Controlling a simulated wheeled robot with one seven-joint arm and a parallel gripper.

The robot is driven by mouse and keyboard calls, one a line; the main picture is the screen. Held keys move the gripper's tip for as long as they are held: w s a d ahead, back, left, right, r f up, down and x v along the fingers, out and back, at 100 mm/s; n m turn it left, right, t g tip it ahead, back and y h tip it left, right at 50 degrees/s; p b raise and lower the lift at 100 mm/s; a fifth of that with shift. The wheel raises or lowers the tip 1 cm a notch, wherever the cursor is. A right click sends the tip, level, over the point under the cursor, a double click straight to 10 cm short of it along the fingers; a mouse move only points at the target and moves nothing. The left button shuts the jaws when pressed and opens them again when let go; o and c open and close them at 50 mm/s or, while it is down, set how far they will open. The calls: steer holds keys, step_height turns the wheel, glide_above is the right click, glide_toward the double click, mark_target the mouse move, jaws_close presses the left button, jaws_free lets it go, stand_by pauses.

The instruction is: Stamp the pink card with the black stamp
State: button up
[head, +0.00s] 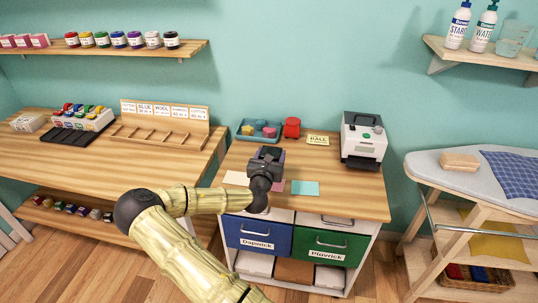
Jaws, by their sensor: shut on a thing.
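The pink card (279,185) lies on the wooden top of the drawer cabinet, and only part of it shows beside my wrist. My gripper (267,163) is over the cabinet top at the card, seen from behind. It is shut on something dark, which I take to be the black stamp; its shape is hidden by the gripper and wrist. I cannot tell whether the stamp touches the card. A cream card (237,178) lies to the left and a teal card (305,187) to the right.
Behind my gripper are a blue tray (243,138) with small blocks, a red object (292,128) and a yellow sign (318,140). A white and black machine (363,138) stands at the back right. The cabinet top's front right is clear. An ironing board (430,172) is farther right.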

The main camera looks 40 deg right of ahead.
steer(key=shift+s+a, duration=0.1)
steer(key=shift+s, duration=0.15)
steer(key=b, duration=0.4)
glide_above(276, 187)
steer(key=w, duration=0.3)
steer(key=shift+s+a+f, duration=0.1)
steer(key=shift+f, duration=1.35)
steer(key=shift+s+a+f, duration=0.1)
steer(key=shift+f, duration=1.3)
steer(key=shift+f+b, duration=0.15)
steer(key=shift+b, duration=0.15)
steer(key=shift+d+f, duration=0.1)
steer(key=shift+f, duration=0.05)
steer(key=shift+w+f+b, duration=0.1)
steer(key=shift+f+b, duration=0.3)
steer(key=shift+f, duration=0.05)
steer(key=shift+a+f, duration=0.1)
steer(key=shift+a, duration=0.1)
steer(key=shift+s+d+f, duration=0.1)
steer(key=shift+s+d, duration=0.05)
steer(key=shift+s, duration=0.1)
steer(key=shift+w+r, duration=0.15)
steer(key=shift+r, duration=0.15)
steer(key=shift+f, duration=0.15)
stand_by(2.2)
